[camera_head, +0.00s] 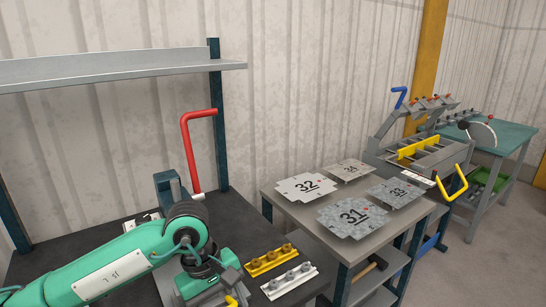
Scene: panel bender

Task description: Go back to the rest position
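My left arm (115,272) is green and comes in from the left over the dark workbench. Its wrist bends down, and my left gripper (214,288) is low at the bottom edge of the view. Its fingers are not clear enough to show whether they are open or shut. My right gripper is not in view. A yellow rail with round knobs (272,260) and a similar white rail (289,281) lie on the bench, to the right of my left gripper.
A red-handled device (187,147) stands at the back of the dark bench (60,262), under a grey shelf (110,68). A grey table (300,213) carries several numbered metal plates, including plate 31 (340,226). A panel bender (410,140) with a yellow handle stands behind it. Open floor lies at the right.

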